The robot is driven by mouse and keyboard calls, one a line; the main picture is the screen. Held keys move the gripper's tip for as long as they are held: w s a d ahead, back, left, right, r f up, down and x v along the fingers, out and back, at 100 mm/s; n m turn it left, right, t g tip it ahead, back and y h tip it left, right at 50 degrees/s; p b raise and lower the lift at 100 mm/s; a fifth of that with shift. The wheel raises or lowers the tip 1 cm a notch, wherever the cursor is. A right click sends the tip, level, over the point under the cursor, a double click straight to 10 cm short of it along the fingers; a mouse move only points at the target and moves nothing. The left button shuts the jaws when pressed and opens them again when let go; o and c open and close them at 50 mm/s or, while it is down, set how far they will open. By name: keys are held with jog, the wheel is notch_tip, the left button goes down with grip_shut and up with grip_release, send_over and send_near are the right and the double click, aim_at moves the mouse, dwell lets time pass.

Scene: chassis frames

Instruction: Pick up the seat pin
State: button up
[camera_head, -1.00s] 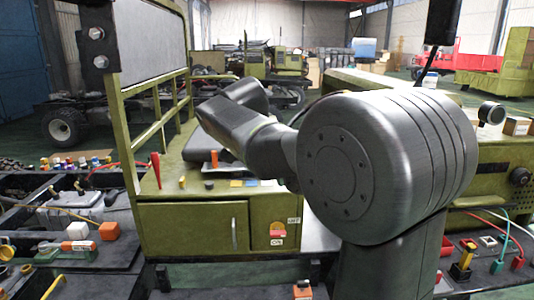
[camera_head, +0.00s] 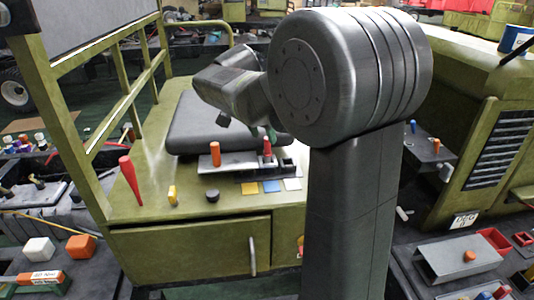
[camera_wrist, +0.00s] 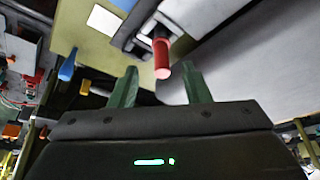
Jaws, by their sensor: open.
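A red pin (camera_head: 267,149) stands upright in a dark holder at the right end of a light grey plate, beside the black seat cushion (camera_head: 190,128). An orange pin (camera_head: 214,153) stands at the plate's left end. I cannot tell from a label which one is the seat pin. My gripper (camera_head: 262,132) is at the red pin, its green fingers partly hidden by the arm. In the wrist view my gripper (camera_wrist: 160,72) is open, with the red pin (camera_wrist: 162,58) showing between its two fingertips. I cannot see contact.
The green deck also holds a tall red peg (camera_head: 129,178), a yellow piece (camera_head: 172,194), a black knob (camera_head: 212,195) and flat coloured tiles (camera_head: 271,186). Green railing (camera_head: 122,110) stands at left. A cabinet door (camera_head: 190,255) is below. A blue pin (camera_wrist: 67,65) shows in the wrist view.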

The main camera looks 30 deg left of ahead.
aim_at(265, 141)
jog(key=shift+x, duration=0.95)
jog(key=p+x, duration=0.1)
jog(key=x, duration=0.2)
jog(key=shift+w+a+f+p, duration=0.1)
jog(key=shift+w+f+p, duration=0.2)
jog(key=shift+p, duration=0.05)
jog(key=shift+w+f, duration=0.1)
jog(key=shift+f, duration=0.4)
grip_shut()
